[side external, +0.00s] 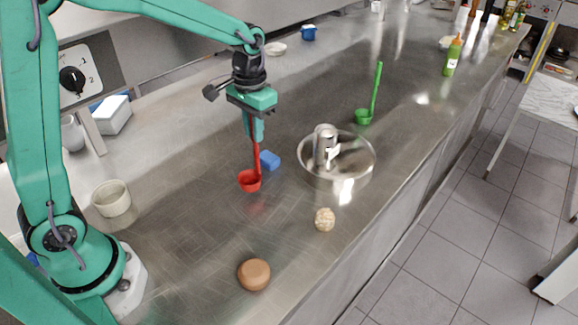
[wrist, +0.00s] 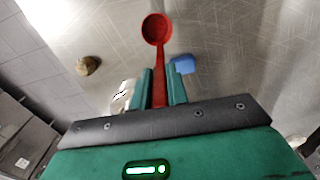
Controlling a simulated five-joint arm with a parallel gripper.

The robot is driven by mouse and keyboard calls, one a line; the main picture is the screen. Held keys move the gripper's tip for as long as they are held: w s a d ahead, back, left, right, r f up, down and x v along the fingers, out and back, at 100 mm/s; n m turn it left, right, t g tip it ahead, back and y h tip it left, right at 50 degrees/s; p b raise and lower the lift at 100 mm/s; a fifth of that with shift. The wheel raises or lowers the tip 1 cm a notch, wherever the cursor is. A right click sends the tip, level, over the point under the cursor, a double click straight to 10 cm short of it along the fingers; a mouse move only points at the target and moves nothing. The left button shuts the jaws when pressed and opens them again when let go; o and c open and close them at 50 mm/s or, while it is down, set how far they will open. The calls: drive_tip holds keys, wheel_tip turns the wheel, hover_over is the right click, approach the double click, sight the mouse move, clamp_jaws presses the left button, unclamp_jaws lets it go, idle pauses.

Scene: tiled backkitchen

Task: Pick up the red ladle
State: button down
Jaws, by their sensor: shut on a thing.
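The red ladle (side external: 250,181) hangs upright below my gripper (side external: 255,138) in the side view, bowl down and handle up. My gripper is shut on the upper part of its handle. In the wrist view the ladle's bowl (wrist: 156,29) points away from my gripper (wrist: 159,85), and the handle runs back between the two green fingers. I cannot tell whether the bowl touches the steel counter (side external: 190,215) or hangs just above it.
A blue block (side external: 270,160) is right beside the ladle. A steel bowl (side external: 345,178) holding a metal can (side external: 324,140) stands to the right. A green ladle (side external: 375,92), a beige lump (side external: 324,219), a brown round thing (side external: 254,274) and a white cup (side external: 112,199) stand apart.

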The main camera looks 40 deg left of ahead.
drive_tip(key=r, duration=0.2)
drive_tip(key=shift+s+d+r, duration=0.15)
drive_tip(key=shift+d+r, duration=0.15)
drive_tip(key=s+d+r, duration=0.6)
drive_tip(key=d, duration=0.3)
drive_tip(key=shift+s+r, duration=0.15)
drive_tip(key=shift+r, duration=0.1)
drive_tip(key=shift+d, duration=0.15)
